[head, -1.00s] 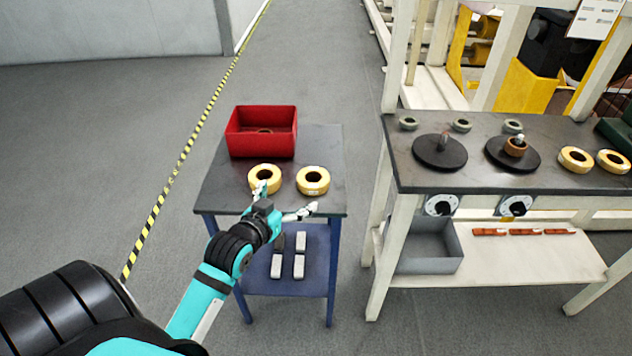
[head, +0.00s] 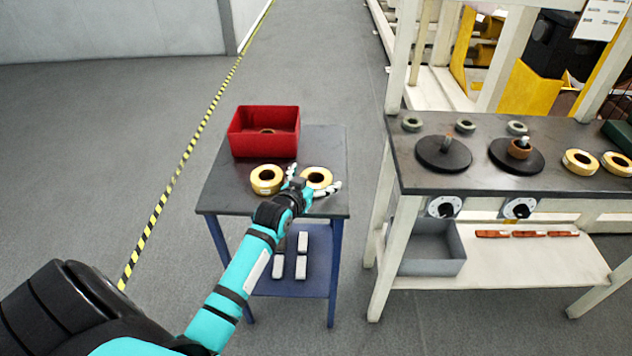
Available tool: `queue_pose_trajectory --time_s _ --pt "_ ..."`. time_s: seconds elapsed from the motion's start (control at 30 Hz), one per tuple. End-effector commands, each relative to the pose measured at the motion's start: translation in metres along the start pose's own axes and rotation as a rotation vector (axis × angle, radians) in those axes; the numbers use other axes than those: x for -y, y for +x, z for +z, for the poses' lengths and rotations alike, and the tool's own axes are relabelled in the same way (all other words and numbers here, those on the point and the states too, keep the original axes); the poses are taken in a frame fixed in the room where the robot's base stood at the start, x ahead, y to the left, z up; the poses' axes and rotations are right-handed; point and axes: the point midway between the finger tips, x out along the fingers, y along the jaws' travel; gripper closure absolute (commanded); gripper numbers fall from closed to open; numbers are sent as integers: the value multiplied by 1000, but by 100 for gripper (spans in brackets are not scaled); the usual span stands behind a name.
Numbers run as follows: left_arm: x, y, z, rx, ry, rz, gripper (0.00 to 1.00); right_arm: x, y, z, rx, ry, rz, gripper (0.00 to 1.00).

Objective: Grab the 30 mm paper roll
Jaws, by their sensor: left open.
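Two yellow paper rolls lie flat on the small dark-topped table (head: 222,190). The left roll (head: 266,180) is in plain view, and the right roll (head: 317,176) is partly hidden behind my gripper. Two more yellow rolls lie on the workbench at the right, one nearer (head: 580,162) and one at the picture's edge (head: 617,163). I cannot read which roll is 30 mm. My left gripper (head: 315,180) is open, its fingers spread at either side of the right roll on the small table. I cannot tell whether they touch it. My right gripper is out of view.
A red bin (head: 264,132) with a ring-shaped thing inside stands at the small table's back. The workbench (head: 480,185) stands to the right across a gap, with two dark discs and several small grey-green rings on it. Grey blocks lie on the lower shelf.

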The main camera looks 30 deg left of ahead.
Motion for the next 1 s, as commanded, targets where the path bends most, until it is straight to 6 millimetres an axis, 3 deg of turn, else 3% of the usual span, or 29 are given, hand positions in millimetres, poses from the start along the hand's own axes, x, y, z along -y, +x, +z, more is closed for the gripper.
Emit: queue_pose_trajectory --time_s 0.2,0.63,1.0 --pt "0 1 0 0 0 0 0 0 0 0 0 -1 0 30" --pt "0 1 0 0 1 0 55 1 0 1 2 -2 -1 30" --pt "0 -1 -6 -2 1 0 56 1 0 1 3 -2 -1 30"
